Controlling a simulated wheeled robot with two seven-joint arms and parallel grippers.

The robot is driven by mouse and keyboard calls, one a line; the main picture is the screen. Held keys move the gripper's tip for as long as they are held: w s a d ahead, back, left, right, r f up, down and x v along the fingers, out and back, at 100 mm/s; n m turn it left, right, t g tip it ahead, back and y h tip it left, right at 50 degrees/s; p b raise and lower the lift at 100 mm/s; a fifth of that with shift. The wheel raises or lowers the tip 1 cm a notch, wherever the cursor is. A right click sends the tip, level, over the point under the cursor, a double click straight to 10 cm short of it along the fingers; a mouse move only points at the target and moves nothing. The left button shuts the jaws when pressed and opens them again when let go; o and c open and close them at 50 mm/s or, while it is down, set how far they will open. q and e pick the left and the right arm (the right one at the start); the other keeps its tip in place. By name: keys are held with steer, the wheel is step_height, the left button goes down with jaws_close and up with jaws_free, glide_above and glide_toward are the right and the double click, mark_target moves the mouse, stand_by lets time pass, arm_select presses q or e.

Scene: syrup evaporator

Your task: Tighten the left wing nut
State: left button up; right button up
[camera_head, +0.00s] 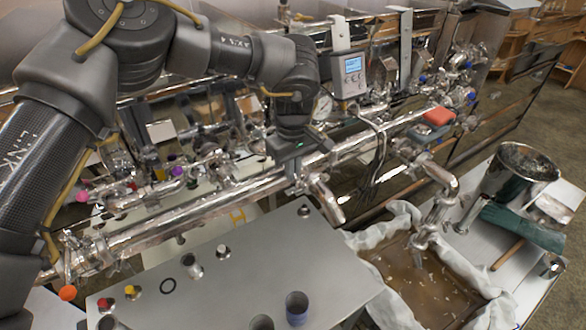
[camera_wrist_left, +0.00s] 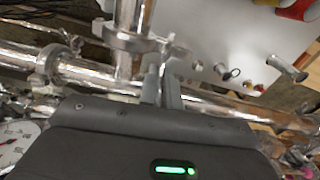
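My left gripper (camera_head: 296,182) reaches down from above to the long shiny pipe (camera_head: 190,208) in the head view. In the left wrist view, the two grey fingers of my left gripper (camera_wrist_left: 162,75) stand a narrow gap apart, with their tips at the side of a metal pipe clamp (camera_wrist_left: 122,38). The left wing nut seems to be at the fingertips, but it is too small and covered to make out clearly. I cannot tell whether the fingers touch or grip it. My right gripper is not in view.
A grey bench top (camera_head: 250,265) with small fittings and cups lies in front of the pipe. A cloth-lined pan of brown liquid (camera_head: 415,275) is at the right, near a metal bucket (camera_head: 520,170). A display box (camera_head: 350,75) and a gauge (camera_head: 323,106) are close to my left wrist.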

arm_select(q)
steer(key=o, duration=0.4)
step_height(320, 180, up, 11)
steer(key=b, duration=0.3)
steer(key=shift+f, duration=0.1)
